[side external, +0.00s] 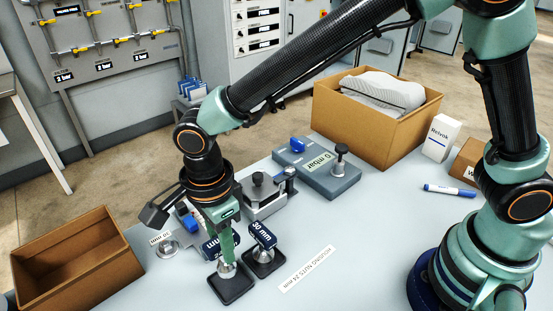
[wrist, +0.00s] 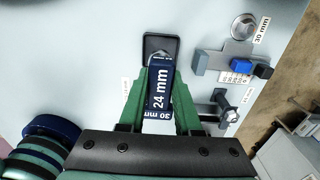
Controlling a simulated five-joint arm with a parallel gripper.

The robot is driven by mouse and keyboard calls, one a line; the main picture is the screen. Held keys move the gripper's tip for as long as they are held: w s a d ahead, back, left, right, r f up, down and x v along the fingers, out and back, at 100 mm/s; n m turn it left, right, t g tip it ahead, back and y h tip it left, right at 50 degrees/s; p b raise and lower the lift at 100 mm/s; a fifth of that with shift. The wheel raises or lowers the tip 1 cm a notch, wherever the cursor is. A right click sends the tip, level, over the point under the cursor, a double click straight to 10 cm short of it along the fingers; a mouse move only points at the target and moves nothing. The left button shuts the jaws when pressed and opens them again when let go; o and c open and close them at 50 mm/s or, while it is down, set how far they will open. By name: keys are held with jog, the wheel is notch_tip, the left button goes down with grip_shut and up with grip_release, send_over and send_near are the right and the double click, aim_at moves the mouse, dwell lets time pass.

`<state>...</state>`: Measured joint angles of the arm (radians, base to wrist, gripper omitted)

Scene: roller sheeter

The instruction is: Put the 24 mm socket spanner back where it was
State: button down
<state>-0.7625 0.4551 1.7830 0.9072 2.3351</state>
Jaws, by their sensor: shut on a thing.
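My gripper (side external: 226,248) is shut on the 24 mm socket spanner, whose dark blue block with white lettering (wrist: 161,88) lies between the green fingers in the wrist view. In the side view the spanner's metal socket end (side external: 227,270) points down at a black square holder (side external: 234,291). I cannot tell whether it is seated or just above. The holder (wrist: 155,39) also shows beyond the spanner in the wrist view. The 30 mm spanner (side external: 263,235) stands upright in a second black holder (side external: 267,268), close on the right. Its label (wrist: 158,114) shows partly between my fingers.
A metal fixture (side external: 265,203) stands just behind the spanners. A nut (side external: 168,249) with a 30 mm label lies left. A grey 0 mbar unit (side external: 330,185), a filled cardboard box (side external: 380,135) and a marker (side external: 449,190) are farther right. An empty box (side external: 75,260) is at left.

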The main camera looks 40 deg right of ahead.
jog(key=shift+f, duration=2.2)
jog(key=shift+f, duration=0.1)
jog(key=c, duration=0.6)
grip_release()
